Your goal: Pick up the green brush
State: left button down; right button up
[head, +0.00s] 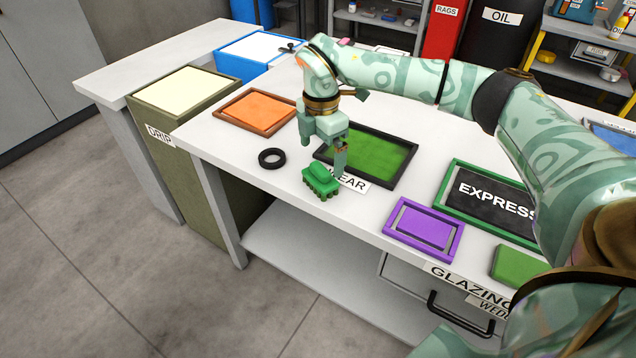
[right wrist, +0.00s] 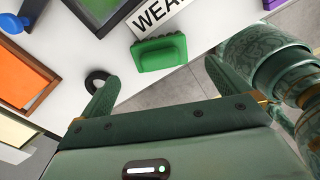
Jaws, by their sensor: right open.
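The green brush (head: 320,181) lies on the white bench top near its front edge, just in front of the WEAR label (head: 347,181). My right gripper (head: 322,160) is above the bench, just behind and over the brush. In the right wrist view the brush (right wrist: 159,52) shows beyond the open fingers (right wrist: 158,85), with nothing between them. The gripper looks apart from the brush. My left gripper is not in view.
A black ring (head: 272,158) lies left of the brush. A dark-framed green tray (head: 375,158) is behind it, an orange tray (head: 256,111) at the left, and a purple frame (head: 424,226) at the right. The olive DRIP bin (head: 185,120) stands at the bench's left end.

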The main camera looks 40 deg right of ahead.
aim_at(320, 167)
notch_tip(320, 167, down, 6)
jog(key=b, duration=0.2)
jog(key=shift+w+f+b, duration=0.1)
jog(key=shift+f+b, duration=0.1)
jog(key=shift+b, duration=0.2)
jog(key=shift+r, duration=0.2)
jog(key=shift+c, duration=0.7)
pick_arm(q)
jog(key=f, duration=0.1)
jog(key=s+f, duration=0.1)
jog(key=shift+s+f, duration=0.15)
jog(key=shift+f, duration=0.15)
pick_arm(e)
jog(key=c, duration=0.9)
jog(key=shift+a, duration=0.1)
